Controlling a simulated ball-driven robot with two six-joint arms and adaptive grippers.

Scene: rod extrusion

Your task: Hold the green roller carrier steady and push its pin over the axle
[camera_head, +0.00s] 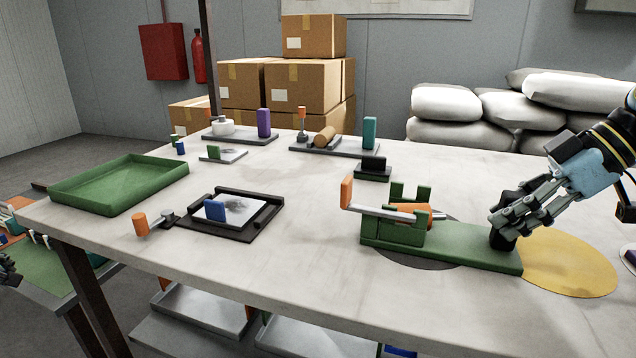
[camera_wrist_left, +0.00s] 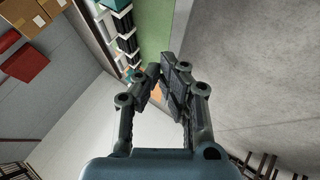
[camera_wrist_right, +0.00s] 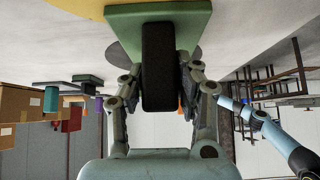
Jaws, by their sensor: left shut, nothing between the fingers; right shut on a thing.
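The green roller carrier (camera_head: 465,252) lies on the table at the right. Its long flat base has green uprights at the left end. A grey rod (camera_head: 385,213) with an orange end piece (camera_head: 346,192) crosses the uprights. An orange part (camera_head: 414,214) sits between them; whether the rod passes through it I cannot tell. My right gripper (camera_head: 503,232) is shut on a black grip block (camera_wrist_right: 157,65) at the carrier's right end. Green base (camera_wrist_right: 193,14) shows behind the block in the right wrist view. My left gripper (camera_wrist_left: 167,78) is shut and empty, away from the carrier.
A yellow disc (camera_head: 572,264) and a dark disc (camera_head: 420,262) mark the table under the carrier. A green tray (camera_head: 75,192), a black frame (camera_head: 262,222) and an orange cylinder (camera_head: 140,223) lie left. Small fixtures stand at the back. The front middle is clear.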

